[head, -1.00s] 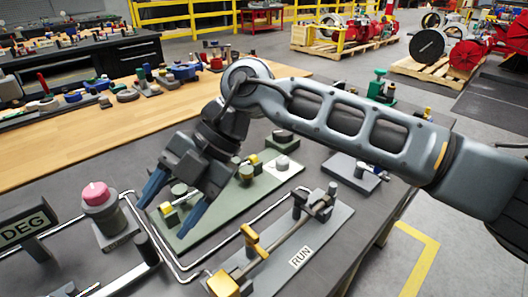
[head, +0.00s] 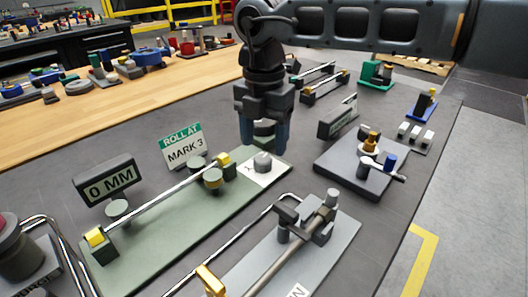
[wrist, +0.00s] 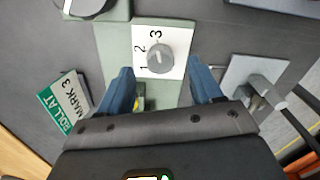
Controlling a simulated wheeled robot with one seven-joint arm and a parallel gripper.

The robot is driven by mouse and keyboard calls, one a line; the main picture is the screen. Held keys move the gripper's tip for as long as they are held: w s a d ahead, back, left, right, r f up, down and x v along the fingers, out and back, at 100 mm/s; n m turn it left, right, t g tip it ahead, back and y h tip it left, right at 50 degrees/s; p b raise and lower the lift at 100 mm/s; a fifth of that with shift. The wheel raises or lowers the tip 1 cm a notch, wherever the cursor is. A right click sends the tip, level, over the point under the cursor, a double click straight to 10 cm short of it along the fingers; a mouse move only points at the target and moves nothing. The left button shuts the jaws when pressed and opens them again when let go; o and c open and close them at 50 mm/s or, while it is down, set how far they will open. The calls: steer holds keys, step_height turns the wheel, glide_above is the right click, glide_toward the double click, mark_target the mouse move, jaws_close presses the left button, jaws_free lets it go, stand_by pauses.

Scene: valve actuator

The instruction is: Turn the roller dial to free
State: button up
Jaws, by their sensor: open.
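The roller dial is a round grey knob (head: 262,162) on a white plate (head: 268,176) at the right end of a green base (head: 165,232). In the wrist view the knob (wrist: 158,58) sits beside the numerals 1, 2 and 3; I cannot read a word "free". My gripper (head: 264,150) points down with blue fingers spread and empty, just behind the dial in the head view. In the wrist view my gripper's fingertips (wrist: 160,70) lie left and right of the knob, apart from it. Its height above the dial is hard to judge.
A "ROLL AT MARK 3" sign (head: 185,148) and a "0 MM" display (head: 109,178) stand behind the base. The base carries a rod with yellow end blocks (head: 95,237). A grey lever fixture (head: 310,220) stands in front; another fixture (head: 352,175) is to the right.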

mark_target(264, 157)
steer(key=shift+f, duration=2)
steer(key=shift+c, duration=0.3)
steer(key=c, duration=1)
